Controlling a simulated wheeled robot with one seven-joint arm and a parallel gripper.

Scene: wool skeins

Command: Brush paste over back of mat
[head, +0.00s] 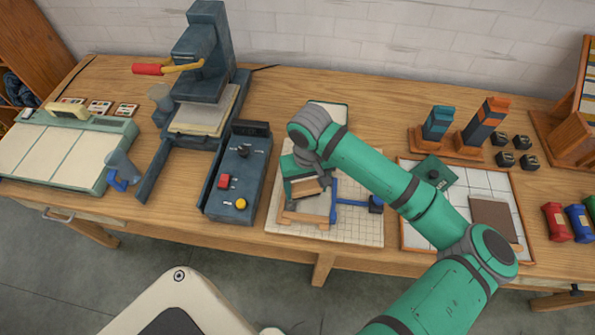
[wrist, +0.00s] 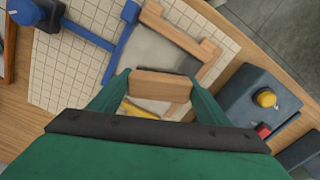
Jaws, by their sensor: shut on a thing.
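My gripper (wrist: 160,92) is shut on a wooden block-like handle (wrist: 160,85), probably the brush; a dark edge shows just beyond it. In the head view my gripper (head: 306,186) is above a wooden frame (head: 305,219) on a white gridded board (head: 370,231). The wrist view shows a plain grey surface (wrist: 150,52) inside the frame (wrist: 190,40), probably the mat's back. The held handle covers part of it. I cannot tell whether the brush touches it. A yellow patch (wrist: 138,108) shows below the handle, partly hidden.
A blue bar clamp (head: 350,203) lies beside the frame. A dark control box (head: 238,175) and a press (head: 205,80) stand to the left. A tiled tray (head: 510,236) with a brown square (head: 494,218) lies to the right. Several small dark blocks sit at the back right.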

